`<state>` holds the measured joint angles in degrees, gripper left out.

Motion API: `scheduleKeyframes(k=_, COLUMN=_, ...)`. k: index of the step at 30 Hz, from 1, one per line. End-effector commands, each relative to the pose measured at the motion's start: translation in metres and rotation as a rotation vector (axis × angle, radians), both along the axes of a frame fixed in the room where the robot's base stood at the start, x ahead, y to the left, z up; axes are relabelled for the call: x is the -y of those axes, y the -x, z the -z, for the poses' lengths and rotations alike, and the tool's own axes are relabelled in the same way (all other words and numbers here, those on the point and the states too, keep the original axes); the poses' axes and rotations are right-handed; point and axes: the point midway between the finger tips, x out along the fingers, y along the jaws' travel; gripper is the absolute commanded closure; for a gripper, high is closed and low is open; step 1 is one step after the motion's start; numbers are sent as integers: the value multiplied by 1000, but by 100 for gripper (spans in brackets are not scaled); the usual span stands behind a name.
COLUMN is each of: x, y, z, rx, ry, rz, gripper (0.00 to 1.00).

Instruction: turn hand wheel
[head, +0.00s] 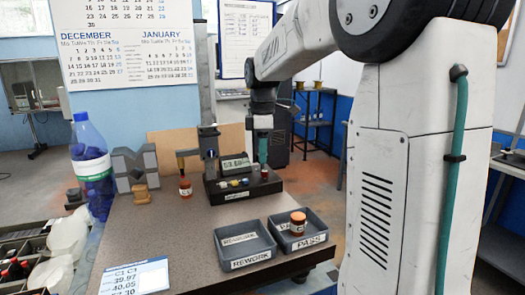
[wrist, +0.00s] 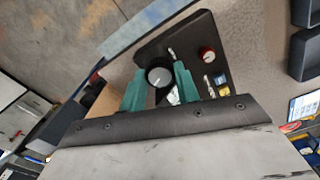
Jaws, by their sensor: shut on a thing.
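A dark round knob with a pale top (wrist: 159,76), the likely hand wheel, sits on the black base of the bench instrument (head: 232,193) and lies between the two teal fingers of my gripper (wrist: 157,84) in the wrist view. The gripper is shut on this knob. In the head view my gripper (head: 263,152) points down at the right end of the instrument. The knob is mostly hidden there behind the fingers. The instrument's display (head: 236,164) shows a number too small to read surely.
A small red knob (wrist: 207,53) and several coloured buttons (wrist: 218,82) are close to the right finger. An orange-brown bottle (head: 186,188) stands left of the instrument. The REWORK tray (head: 250,262) and PASS tray (head: 314,239), holding another bottle (head: 298,223), lie in front.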

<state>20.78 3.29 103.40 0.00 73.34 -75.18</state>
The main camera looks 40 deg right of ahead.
Motion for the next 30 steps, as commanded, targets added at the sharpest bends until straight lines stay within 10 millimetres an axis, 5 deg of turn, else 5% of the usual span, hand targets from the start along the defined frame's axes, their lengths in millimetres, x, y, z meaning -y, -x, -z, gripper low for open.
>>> scheduleKeyframes(k=30, x=0, y=-1, z=-1, rx=3, ry=1, rz=883, gripper=92)
